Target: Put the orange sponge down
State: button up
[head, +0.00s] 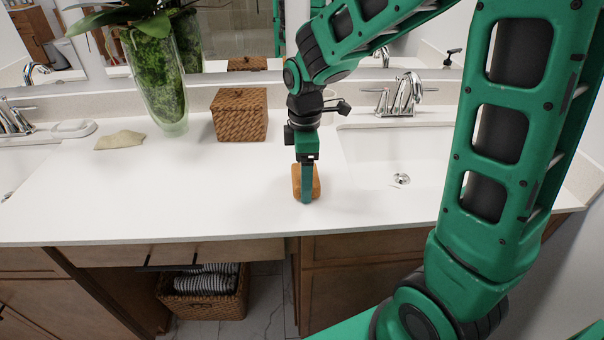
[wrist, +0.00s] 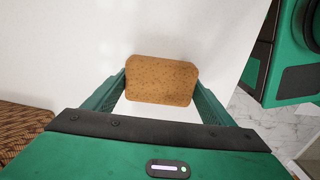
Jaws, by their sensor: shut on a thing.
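The orange sponge (head: 315,182) is between the fingers of my gripper (head: 306,180) over the white countertop (head: 230,190), left of the right-hand sink. In the wrist view the sponge (wrist: 162,80) fills the space between the two green fingertips (wrist: 160,88), which press on its left and right sides. My gripper points down and is shut on the sponge. The sponge is at or just above the counter; I cannot tell whether it touches. One finger hides part of it in the head view.
A woven box (head: 240,115) stands behind and left of my gripper. A glass vase with a plant (head: 155,75), a beige cloth-like item (head: 120,140) and a soap dish (head: 74,129) are further left. The sink (head: 395,165) and faucet (head: 401,95) are right. Counter to the left is clear.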

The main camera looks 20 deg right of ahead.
jog(key=shift+s+f, duration=0.1)
jog(key=shift+f, duration=0.15)
jog(key=o, duration=1.3)
jog(key=shift+o, duration=0.6)
jog(key=shift+s+f, duration=0.1)
jog(key=shift+f, duration=0.05)
jog(key=shift+a, duration=0.1)
notch_tip(320, 180, up, 12)
jog(key=s+d+f+m, duration=0.2)
jog(key=s+d+m, duration=0.6)
jog(key=s+m, duration=0.2)
jog(key=s+d+f+m, duration=0.3)
jog(key=s+d+m, duration=0.6)
jog(key=s, duration=0.4)
jog(key=shift+d+f+m, duration=0.15)
jog(key=shift+d+m, duration=0.1)
jog(key=shift+m, duration=0.65)
